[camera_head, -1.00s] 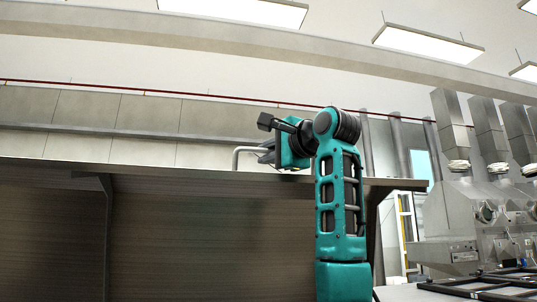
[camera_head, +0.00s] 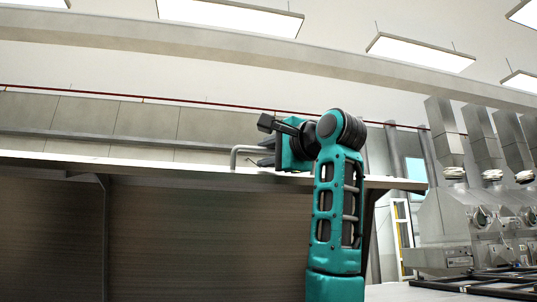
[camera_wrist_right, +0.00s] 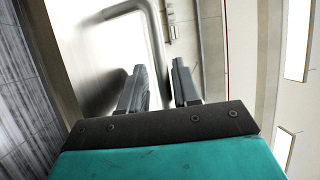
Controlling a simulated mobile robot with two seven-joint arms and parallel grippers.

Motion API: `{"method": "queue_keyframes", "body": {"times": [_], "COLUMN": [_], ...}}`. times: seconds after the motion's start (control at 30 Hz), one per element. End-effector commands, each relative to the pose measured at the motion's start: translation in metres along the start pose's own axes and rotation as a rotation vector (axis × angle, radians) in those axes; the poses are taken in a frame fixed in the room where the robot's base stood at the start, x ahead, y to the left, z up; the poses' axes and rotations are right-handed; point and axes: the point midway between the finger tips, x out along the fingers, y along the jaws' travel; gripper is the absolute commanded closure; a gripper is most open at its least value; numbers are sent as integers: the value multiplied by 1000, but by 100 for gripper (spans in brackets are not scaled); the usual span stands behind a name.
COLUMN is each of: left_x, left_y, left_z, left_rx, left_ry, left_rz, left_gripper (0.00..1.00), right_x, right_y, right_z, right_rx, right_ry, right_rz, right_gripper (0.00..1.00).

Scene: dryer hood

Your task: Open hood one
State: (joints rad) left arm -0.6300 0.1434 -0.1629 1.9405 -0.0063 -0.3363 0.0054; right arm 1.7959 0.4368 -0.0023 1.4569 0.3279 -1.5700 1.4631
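The hood (camera_head: 200,225) is a large grey metal panel across the lower left of the head view, with a bright upper edge. Its bent metal handle (camera_head: 236,157) stands at that top edge. My right arm rises in front of the hood, and my right gripper (camera_head: 265,160) is at the handle. In the right wrist view the handle (camera_wrist_right: 155,45) runs down between the two dark fingers of my right gripper (camera_wrist_right: 160,85). The fingers are apart on either side of the bar; firm contact cannot be made out. My left gripper is not in view.
Grey machines (camera_head: 450,225) with upright ducts (camera_head: 480,135) stand at the right. Dark frames (camera_head: 490,283) lie on a pale surface at lower right. A long beam (camera_head: 250,55) crosses overhead below ceiling lights.

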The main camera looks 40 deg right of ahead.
Motion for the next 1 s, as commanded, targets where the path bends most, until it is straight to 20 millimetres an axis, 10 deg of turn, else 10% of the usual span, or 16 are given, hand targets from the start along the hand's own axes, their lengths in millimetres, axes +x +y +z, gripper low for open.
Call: {"method": "queue_keyframes", "body": {"times": [0.47,1.0], "left_x": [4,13], "left_y": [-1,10], "left_z": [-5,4], "left_rx": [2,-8], "left_ry": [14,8], "left_rz": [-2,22], "left_gripper": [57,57], "right_x": [-4,-107], "right_y": [1,0], "right_z": [0,0], "right_rx": [1,0], "right_ry": [1,1], "right_rz": [2,-6], "right_gripper": [62,62]}}
